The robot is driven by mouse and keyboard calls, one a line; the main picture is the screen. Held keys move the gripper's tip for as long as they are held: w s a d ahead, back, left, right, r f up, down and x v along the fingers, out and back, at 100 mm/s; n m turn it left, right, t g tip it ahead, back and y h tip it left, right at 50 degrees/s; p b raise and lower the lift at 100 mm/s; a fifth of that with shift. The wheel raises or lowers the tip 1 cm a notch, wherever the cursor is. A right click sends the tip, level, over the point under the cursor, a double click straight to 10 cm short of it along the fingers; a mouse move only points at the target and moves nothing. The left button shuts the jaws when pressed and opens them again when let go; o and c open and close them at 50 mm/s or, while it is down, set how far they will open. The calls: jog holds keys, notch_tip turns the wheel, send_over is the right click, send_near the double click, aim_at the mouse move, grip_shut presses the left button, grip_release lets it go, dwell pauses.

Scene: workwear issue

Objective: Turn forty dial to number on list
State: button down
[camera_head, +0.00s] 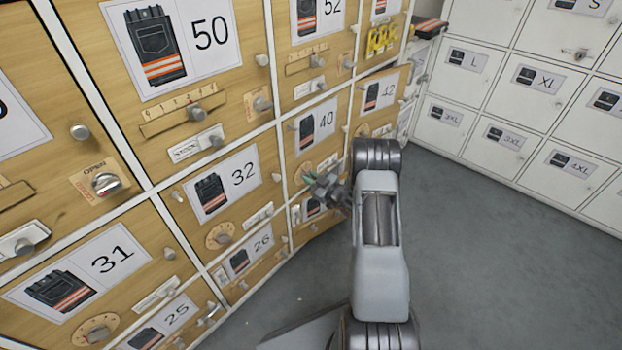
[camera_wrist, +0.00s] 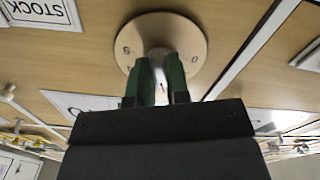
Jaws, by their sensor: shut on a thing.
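The locker door with the 40 label (camera_head: 319,127) is in the middle of the head view, with a picture of dark trousers on it. My gripper (camera_head: 311,181) is at the lower left of this door, where its dial sits. In the wrist view the round tan dial plate (camera_wrist: 190,38) shows with small marks on it. The green-tipped fingers of my gripper (camera_wrist: 162,78) are shut on the grey knob (camera_wrist: 158,52) at its centre. The knob is mostly hidden between the fingers, and its setting cannot be read. No list can be made out.
Wooden doors labelled 32 (camera_head: 240,175), 42 (camera_head: 380,92) and 26 (camera_head: 262,243) surround this door, with protruding knobs and dials. White lockers (camera_head: 505,95) stand at the right. The grey floor (camera_head: 480,270) is clear. A STOCK plate (camera_wrist: 42,12) shows in the wrist view.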

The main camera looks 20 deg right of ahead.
jog(key=c, duration=1.1)
grip_release()
jog(key=p+v, duration=0.3)
jog(key=v, duration=1)
jog(key=shift+s+d+p, duration=0.15)
jog(key=shift+s+p, duration=0.15)
jog(key=shift+s, duration=0.05)
jog(key=w+r+m+g+h+p, duration=0.1)
jog(key=w+r+h+p, duration=0.3)
jog(key=r, duration=0.5)
jog(key=w+r+g+h+p, duration=0.1)
jog(key=w+r+g+p, duration=0.1)
jog(key=r+p, duration=0.55)
jog(key=s+a+r+m+g+h+p, duration=0.15)
jog(key=r+p, duration=0.25)
jog(key=r, duration=0.6)
jog(key=s+a+r+m+g+h+p, duration=0.1)
jog(key=a+r+m+g+h+p, duration=0.2)
jog(key=r, duration=0.7)
jog(key=s+a+r+m+g+y+p, duration=0.1)
jog(key=s+a+r+g+p, duration=0.1)
jog(key=s+a+r+p, duration=0.5)
jog(key=s+a+r+m+g+y+p, duration=0.1)
jog(key=s+a+r+p, duration=0.5)
jog(key=s+r, duration=0.6)
jog(key=shift+s+a+m+g+p, duration=0.4)
jog(key=shift+s+a+m+g, duration=0.15)
jog(key=shift+s+g, duration=0.55)
